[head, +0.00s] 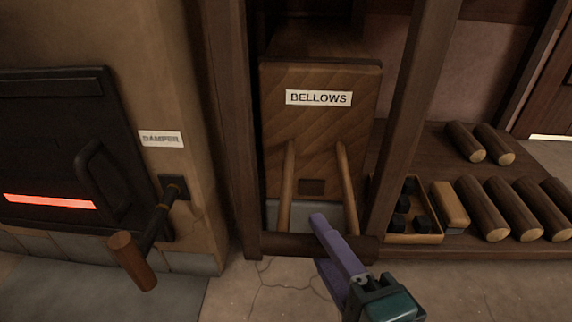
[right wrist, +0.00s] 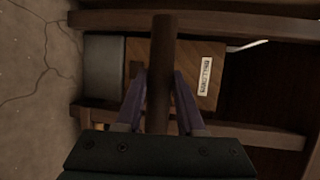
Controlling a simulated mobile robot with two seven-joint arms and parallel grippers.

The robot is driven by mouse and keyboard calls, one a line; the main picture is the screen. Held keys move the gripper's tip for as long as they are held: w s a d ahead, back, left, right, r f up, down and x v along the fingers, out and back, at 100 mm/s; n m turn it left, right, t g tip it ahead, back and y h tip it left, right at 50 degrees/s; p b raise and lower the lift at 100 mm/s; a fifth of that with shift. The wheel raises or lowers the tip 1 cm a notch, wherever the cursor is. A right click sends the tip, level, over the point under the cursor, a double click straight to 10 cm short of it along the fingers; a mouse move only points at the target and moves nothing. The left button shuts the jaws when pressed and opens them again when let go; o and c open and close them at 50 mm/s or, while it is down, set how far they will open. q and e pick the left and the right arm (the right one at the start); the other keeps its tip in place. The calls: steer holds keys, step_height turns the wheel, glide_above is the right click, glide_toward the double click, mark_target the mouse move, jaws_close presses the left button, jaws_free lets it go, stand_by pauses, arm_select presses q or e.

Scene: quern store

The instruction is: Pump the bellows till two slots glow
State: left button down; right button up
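The bellows (head: 320,125) is a wooden box with a "BELLOWS" label, set between dark posts. Two pale rods (head: 287,190) slope down its front to a dark round crossbar (head: 285,246). My right gripper (head: 328,248) has one purple finger over the crossbar and the other below it. In the right wrist view the crossbar (right wrist: 162,60) runs between the fingers, which sit close against its sides; it looks gripped. A black furnace door (head: 60,130) at the left has one slot (head: 50,201) glowing red. My left gripper is not in view.
A damper lever with a wooden grip (head: 132,262) sticks out between the furnace and the bellows, under a "DAMPER" label (head: 161,139). At the right, a low shelf holds several logs (head: 512,208), a tan block (head: 450,206) and a tray (head: 415,238) of dark lumps.

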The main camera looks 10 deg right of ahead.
jaws_close()
stand_by(1.0)
